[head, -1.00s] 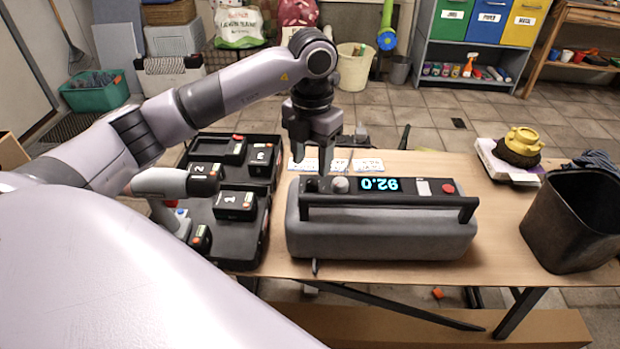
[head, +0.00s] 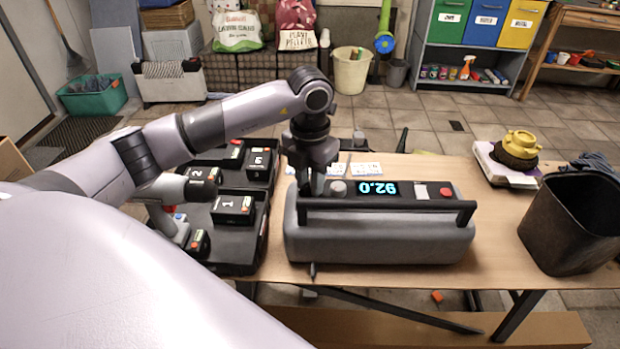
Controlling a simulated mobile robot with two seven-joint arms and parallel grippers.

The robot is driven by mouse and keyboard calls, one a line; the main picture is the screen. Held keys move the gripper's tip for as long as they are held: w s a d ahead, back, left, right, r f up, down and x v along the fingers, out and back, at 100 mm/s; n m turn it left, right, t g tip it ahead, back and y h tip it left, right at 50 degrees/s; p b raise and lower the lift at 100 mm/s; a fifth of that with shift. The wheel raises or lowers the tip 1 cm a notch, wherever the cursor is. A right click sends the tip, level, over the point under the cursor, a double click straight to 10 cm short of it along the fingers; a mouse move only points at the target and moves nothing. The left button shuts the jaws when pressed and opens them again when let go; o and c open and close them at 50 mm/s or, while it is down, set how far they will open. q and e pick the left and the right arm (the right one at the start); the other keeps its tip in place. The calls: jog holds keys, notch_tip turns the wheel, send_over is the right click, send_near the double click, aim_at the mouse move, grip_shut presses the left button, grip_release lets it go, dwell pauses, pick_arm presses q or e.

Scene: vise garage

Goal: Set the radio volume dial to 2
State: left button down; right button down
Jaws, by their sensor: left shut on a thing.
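The grey radio (head: 380,242) lies on the wooden table, with a black handle along its near side. Its lit display (head: 377,188) reads 92.0 upside down. A light grey knob (head: 338,188) sits left of the display, and a red button (head: 446,192) sits to the right. My left gripper (head: 315,188) points down at the left end of the radio's top panel. Its fingers are shut on a small dark dial there, just left of the grey knob. The fingers hide the dial and its markings, so its setting cannot be read. My right gripper is out of view.
A black case (head: 258,205) with numbered battery packs and a drill is left of the radio. White labelled cards (head: 366,169) lie behind it. A black bin (head: 570,225) and a yellow-topped object (head: 519,145) are at the right. Bare table lies between radio and bin.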

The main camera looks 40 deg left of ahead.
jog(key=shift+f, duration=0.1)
pick_arm(q)
jog(key=m+b, duration=0.1)
jog(key=m, duration=0.1)
jog(key=shift+m, duration=0.4)
jog(key=shift+m+b, duration=0.4)
jog(key=shift+m, duration=0.5)
jog(key=m, duration=0.2)
jog(key=shift+m+b, duration=0.3)
jog(key=shift+b, duration=0.1)
jog(key=shift+r+m+b, duration=0.1)
jog(key=shift+m+b, duration=0.35)
jog(key=shift+m, duration=1.15)
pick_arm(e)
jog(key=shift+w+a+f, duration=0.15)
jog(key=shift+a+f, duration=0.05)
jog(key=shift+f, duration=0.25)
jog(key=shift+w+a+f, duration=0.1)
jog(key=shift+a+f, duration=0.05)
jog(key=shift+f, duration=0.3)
pick_arm(q)
jog(key=c, duration=0.9)
grip_release()
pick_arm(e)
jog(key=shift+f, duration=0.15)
